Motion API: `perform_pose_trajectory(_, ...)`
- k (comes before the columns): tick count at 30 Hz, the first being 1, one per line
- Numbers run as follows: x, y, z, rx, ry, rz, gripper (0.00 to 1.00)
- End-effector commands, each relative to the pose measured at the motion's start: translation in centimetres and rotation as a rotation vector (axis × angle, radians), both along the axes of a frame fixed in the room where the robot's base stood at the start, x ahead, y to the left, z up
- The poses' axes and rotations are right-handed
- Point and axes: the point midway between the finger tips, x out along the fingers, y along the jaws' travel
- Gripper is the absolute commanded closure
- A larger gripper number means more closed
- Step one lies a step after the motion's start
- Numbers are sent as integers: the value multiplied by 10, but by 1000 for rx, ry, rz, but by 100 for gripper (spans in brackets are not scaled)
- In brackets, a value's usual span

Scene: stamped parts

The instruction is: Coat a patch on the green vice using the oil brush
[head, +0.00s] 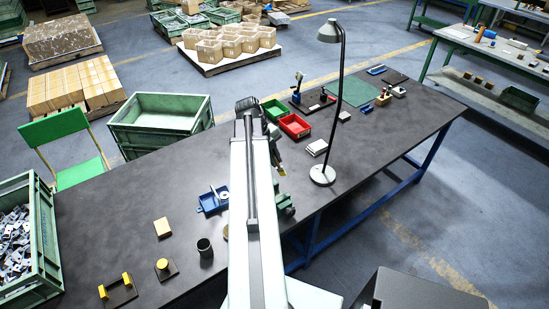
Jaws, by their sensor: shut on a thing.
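The green vice (288,204) stands at the front edge of the dark workbench, right of my arm, which hides its left part. My gripper (278,155) shows small and dark just right of my arm, above and behind the vice in the picture. It is shut on the oil brush (283,171), of which only a small pale yellow end shows below the jaws. The brush end appears apart from the vice. The patch on the vice cannot be made out.
A lamp (323,174) stands right of my gripper, with a white block (317,147) nearby. Red (295,125) and green (275,109) bins lie behind.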

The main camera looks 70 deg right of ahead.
Motion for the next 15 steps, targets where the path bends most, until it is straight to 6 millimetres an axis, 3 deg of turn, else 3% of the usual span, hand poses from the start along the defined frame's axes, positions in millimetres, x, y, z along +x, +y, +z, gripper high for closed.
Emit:
perform_pose_trajectory(10,0,0,-43,0,-1,2,100)
perform_pose_trajectory(15,0,0,-51,0,0,3,100)
